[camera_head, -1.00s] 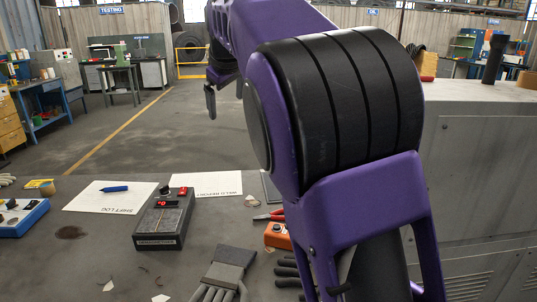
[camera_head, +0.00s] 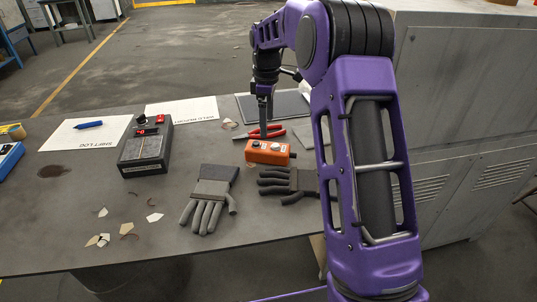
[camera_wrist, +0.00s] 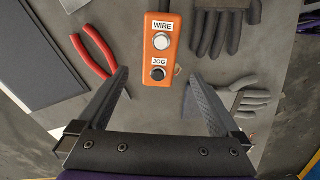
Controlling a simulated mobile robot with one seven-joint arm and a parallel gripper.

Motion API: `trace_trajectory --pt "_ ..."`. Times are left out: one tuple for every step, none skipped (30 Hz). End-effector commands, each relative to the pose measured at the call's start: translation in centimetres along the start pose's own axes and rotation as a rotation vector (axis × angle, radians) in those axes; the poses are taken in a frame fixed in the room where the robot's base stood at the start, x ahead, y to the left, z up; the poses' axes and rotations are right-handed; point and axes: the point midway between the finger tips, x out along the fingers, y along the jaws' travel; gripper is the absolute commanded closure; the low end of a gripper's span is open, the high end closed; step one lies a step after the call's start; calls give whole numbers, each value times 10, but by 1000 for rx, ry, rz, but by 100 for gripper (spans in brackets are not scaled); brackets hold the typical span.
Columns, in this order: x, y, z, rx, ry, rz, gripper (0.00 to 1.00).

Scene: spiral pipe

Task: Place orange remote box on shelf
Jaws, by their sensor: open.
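The orange remote box (camera_head: 270,152) lies on the dark workbench (camera_head: 90,220), with two buttons on top. In the wrist view the orange remote box (camera_wrist: 160,28) has labels "WIRE" and "JOG" and a dark cable at its top end. My gripper (camera_head: 265,122) points down just above and behind the box. In the wrist view my gripper (camera_wrist: 157,78) is open, its two fingers apart on either side of the box's near end. I cannot tell the exact height between fingertips and box. No shelf is clearly visible.
Red-handled pliers (camera_head: 262,132) lie right behind the box. Gloves (camera_head: 212,195) lie in front of it. A black control box (camera_head: 146,148) and papers (camera_head: 85,133) are to the left. A grey cabinet (camera_head: 455,90) stands right. The bench's front left is mostly clear, with some scraps.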

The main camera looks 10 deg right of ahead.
Motion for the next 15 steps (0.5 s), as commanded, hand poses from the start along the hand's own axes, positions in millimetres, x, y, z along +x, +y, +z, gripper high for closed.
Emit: trace_trajectory --pt "13 -1 0 0 -2 -3 0" --pt "19 -1 0 0 -1 -3 0" --pt "27 -1 0 0 -1 -3 0" --pt "32 0 0 0 -1 -2 0" --pt "36 0 0 0 -1 -1 0" --pt "41 0 0 1 -1 -1 0" --pt "44 0 0 1 -1 0 0" --pt "46 0 0 1 0 1 0" --pt "48 0 0 1 0 1 0" --pt "50 0 0 1 0 1 0" --pt "51 0 0 1 0 1 0" --pt "53 0 0 2 0 1 0" --pt "56 0 1 2 -1 0 0" --pt "59 0 1 2 -1 0 0" --pt "65 0 2 2 -1 -1 0"
